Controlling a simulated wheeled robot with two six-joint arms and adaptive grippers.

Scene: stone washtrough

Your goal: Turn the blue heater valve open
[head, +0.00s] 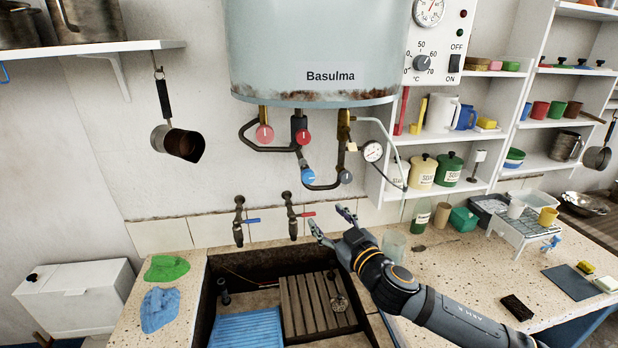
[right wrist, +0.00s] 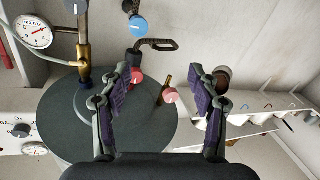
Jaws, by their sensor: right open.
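The blue heater valve (head: 308,176) is a round blue knob on the dark pipework below the heater. It also shows near the top of the right wrist view (right wrist: 138,26), above and beyond my fingers. My right gripper (head: 329,217) is in the head view below and slightly right of the blue valve, over the back of the trough. Its fingers point up toward the pipes. It is open and empty, apart from the valve, and its open jaws show in the right wrist view (right wrist: 162,70). My left gripper is not in view.
The heater (head: 310,50) hangs above, with red knobs (head: 265,133) (head: 303,137), a grey knob (head: 346,177) and a gauge (head: 373,151) close around the blue valve. Two taps (head: 239,220) (head: 292,215) stick out below. Shelves (head: 470,188) stand at the right.

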